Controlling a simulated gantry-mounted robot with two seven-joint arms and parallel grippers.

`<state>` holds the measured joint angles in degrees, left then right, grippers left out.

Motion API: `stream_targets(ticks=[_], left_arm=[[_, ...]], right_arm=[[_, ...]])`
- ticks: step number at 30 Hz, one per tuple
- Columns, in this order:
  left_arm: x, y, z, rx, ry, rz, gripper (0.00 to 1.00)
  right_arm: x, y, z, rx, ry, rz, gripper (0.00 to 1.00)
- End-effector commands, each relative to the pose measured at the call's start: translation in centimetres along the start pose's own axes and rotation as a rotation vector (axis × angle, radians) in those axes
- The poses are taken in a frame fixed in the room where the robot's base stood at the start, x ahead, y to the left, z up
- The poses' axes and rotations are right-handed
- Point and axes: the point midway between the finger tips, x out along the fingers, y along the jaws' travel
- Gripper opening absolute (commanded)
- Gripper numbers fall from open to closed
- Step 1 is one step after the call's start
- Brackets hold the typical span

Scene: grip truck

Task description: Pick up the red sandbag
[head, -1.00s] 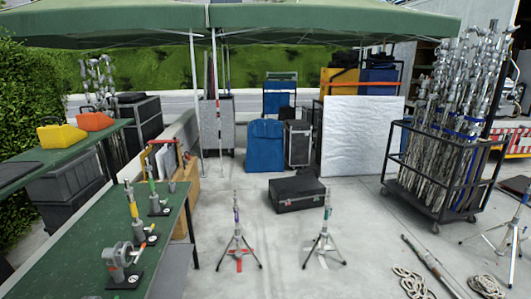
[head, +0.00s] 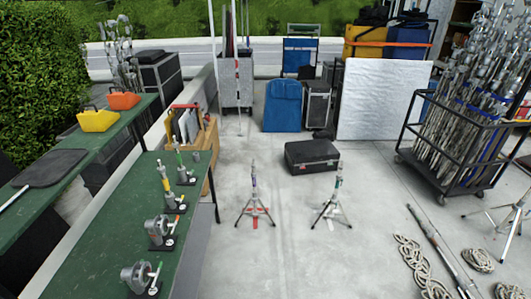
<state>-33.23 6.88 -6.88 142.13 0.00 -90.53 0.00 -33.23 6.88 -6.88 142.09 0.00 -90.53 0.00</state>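An orange-red sandbag (head: 124,101) with a dark handle stands at the back left, on the far part of a green-topped table. A yellow bag (head: 98,121) of like shape stands just in front of it and to its left. Neither of my grippers shows in the head view, so nothing is seen near the orange-red bag.
A second green table (head: 112,225) with several clamps runs along the near left, with a low wall (head: 128,148) between the tables. Two light stands, a black case (head: 312,157) and a pole cart (head: 450,160) stand on the floor. Ropes lie at right.

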Motion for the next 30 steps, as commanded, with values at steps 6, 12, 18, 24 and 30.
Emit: stream_targets(ticks=[6,12,18,24,30], left_arm=[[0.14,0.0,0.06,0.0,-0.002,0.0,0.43],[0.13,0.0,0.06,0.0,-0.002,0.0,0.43],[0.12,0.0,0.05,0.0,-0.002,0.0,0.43],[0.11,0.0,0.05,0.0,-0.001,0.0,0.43],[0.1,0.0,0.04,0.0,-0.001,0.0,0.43]], right_arm=[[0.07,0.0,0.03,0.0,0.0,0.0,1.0],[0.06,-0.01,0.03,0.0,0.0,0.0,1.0],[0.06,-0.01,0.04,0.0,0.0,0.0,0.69],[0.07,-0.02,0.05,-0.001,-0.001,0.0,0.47],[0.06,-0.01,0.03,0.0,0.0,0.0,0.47]])
